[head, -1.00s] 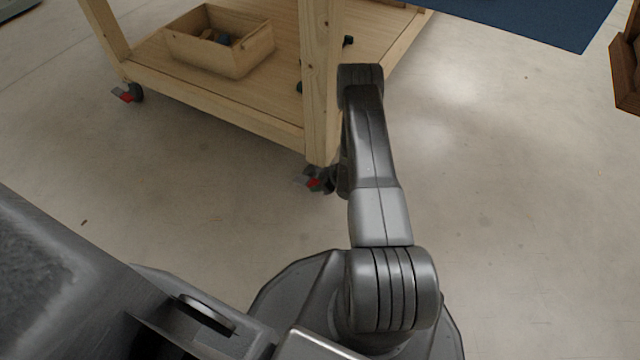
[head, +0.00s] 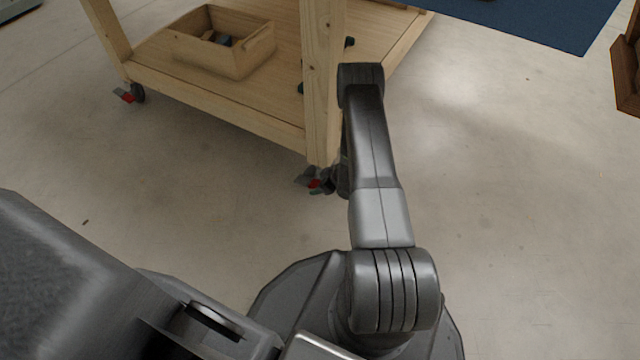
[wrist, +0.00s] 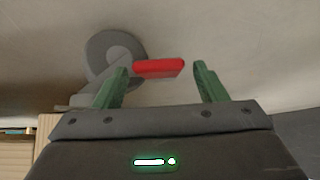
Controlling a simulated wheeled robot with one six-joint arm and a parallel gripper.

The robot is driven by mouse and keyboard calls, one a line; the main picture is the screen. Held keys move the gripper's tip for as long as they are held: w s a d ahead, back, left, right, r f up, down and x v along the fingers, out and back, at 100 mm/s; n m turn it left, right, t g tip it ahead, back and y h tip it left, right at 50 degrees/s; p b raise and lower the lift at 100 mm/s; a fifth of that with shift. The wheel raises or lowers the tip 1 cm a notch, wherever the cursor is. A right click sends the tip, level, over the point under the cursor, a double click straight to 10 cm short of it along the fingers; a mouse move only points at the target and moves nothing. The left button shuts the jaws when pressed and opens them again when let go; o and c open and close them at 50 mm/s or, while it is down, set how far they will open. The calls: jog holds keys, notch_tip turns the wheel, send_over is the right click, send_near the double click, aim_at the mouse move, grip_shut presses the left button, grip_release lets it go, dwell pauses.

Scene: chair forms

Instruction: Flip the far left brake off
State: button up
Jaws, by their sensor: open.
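A wooden cart (head: 215,108) stands on casters. The far left caster (head: 138,92) has a red brake lever (head: 124,96) jutting left. The near corner caster (head: 330,180) has another red lever (head: 315,184), partly covered by grey parts. In the wrist view my gripper (wrist: 162,75) is open, its green fingers spread. A red brake lever (wrist: 158,68) lies between and just beyond the fingertips, nearer the left one, with a grey caster wheel (wrist: 112,55) behind. I cannot tell whether it touches a finger. My gripper is not clearly visible in the head view.
A wooden box (head: 222,45) with small items sits on the cart's lower shelf. A cart leg (head: 322,80) rises beside my arm. A blue surface (head: 540,22) overhangs at the upper right, and a brown wooden piece (head: 626,75) is at the right edge. The floor (head: 510,190) right of my arm is clear.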

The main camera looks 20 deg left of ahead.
jog(key=p+v, duration=0.4)
jog(key=v, duration=0.9)
jog(key=shift+r+p, duration=0.25)
jog(key=shift+p, duration=0.15)
jog(key=shift+d, duration=0.1)
jog(key=b+x, duration=0.5)
jog(key=x, duration=0.9)
jog(key=shift+d, duration=0.15)
